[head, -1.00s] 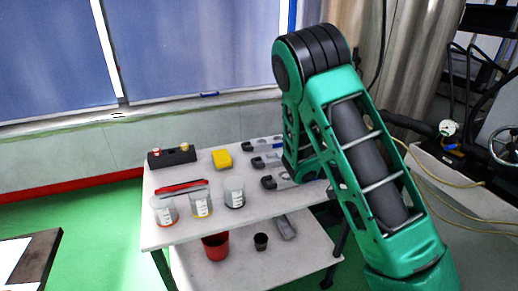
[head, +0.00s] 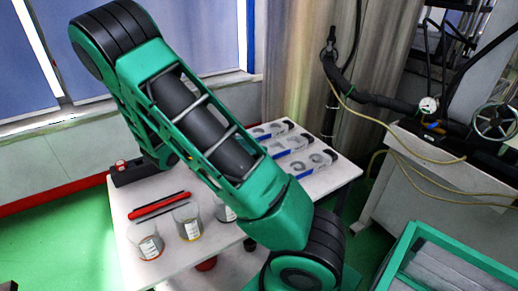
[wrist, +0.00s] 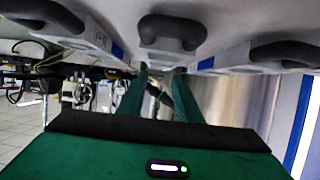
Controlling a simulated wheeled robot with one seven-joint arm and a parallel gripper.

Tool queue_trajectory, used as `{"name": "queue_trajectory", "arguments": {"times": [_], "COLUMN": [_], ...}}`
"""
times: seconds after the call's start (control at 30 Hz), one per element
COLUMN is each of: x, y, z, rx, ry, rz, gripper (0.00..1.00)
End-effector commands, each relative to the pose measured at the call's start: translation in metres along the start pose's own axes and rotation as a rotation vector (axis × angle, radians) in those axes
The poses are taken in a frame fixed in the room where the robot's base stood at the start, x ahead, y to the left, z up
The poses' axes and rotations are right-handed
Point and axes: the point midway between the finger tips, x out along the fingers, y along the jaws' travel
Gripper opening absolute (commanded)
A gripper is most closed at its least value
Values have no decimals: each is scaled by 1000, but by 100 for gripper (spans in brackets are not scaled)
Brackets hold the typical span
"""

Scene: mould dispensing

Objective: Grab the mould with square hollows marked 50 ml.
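Three grey moulds lie in a row at the right of the white table in the head view: a far one (head: 268,130), a middle one (head: 290,145) and a near one (head: 312,164). Each has blue on it. In the wrist view, moulds with dark looped handles show at the left (wrist: 60,28), middle (wrist: 170,40) and right (wrist: 262,58). Their markings and hollow shapes are not readable. My gripper (wrist: 161,69) is open and empty, its green fingers apart, pointing toward the middle mould without visible contact. In the head view my arm hides it.
Cups stand at the table's front left, including a left one (head: 150,247) and a middle one (head: 187,222). Red and black sticks (head: 160,205) lie behind them. A dark block (head: 133,172) sits at the back left. A green-framed case (head: 440,262) stands at the lower right.

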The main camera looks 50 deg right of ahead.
Motion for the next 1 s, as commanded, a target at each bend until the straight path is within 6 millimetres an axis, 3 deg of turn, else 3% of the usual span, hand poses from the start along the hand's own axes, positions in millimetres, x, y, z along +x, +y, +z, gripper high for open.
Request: {"name": "queue_trajectory", "arguments": {"times": [0.2, 0.27, 0.4, 0.8, 1.0], "x": [-12, -15, -16, 31, 42], "y": [-3, -3, -4, -5, -5], "z": [5, 6, 8, 8, 9], "rx": [-8, -9, -11, -11, -12], "ry": [0, 0, 0, 0, 1], "rz": [-18, -22, -26, -26, -26], "gripper": [31, 43, 77, 77, 77]}}
